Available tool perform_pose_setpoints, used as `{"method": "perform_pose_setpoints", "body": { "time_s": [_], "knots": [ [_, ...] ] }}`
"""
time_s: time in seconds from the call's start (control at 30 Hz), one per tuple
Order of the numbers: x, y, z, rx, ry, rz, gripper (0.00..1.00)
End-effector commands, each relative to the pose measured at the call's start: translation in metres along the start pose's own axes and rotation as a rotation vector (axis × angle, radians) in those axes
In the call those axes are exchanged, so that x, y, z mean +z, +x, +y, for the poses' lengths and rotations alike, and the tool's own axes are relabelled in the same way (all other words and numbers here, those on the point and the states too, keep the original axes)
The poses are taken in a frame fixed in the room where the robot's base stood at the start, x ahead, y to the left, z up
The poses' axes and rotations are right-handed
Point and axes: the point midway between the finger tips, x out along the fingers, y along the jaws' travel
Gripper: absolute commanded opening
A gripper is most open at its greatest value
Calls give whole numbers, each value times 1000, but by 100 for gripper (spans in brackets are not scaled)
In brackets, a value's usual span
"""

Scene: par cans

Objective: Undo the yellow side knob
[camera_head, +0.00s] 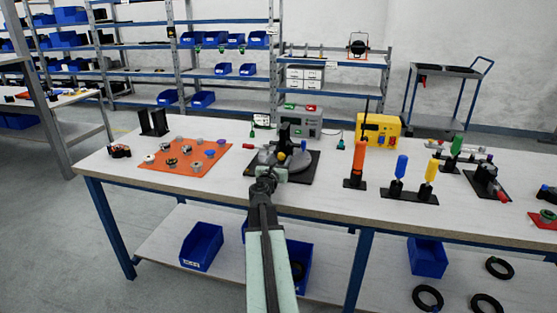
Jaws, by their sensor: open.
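A small yellow knob (281,157) shows on the near side of a grey and black fixture (298,160), which stands on a black plate (306,174) near the middle of the bench. My arm reaches up from the bottom of the view. My gripper (273,170) is at the front of this fixture, just below and left of the yellow knob. It is open. It hides part of the fixture's front and the plate's near edge. Whether a finger touches the knob is too small to tell.
An orange mat (185,177) with several round parts lies left. Behind stand a grey box (303,122) and a yellow box (378,130). An orange cylinder (358,160), a blue-topped one (400,167) and a yellow-topped one (430,173) stand right. Bare white bench (330,195) lies in front.

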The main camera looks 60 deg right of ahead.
Motion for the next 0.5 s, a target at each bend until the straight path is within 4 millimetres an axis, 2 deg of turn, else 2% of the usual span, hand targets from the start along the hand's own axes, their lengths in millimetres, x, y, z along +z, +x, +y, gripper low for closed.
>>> {"method": "perform_pose_setpoints", "body": {
  "time_s": [0.07, 0.27, 0.37, 0.47, 0.5],
  "knots": [
    [0, 7, 0, 2, 0, 0, 50],
    [0, 7, 1, 3, 0, 0, 50],
    [0, 7, 1, 3, 0, 0, 28],
    [0, 7, 0, 3, 0, 0, 0],
    [0, 7, 0, 3, 0, 0, 0]
  ]
}}
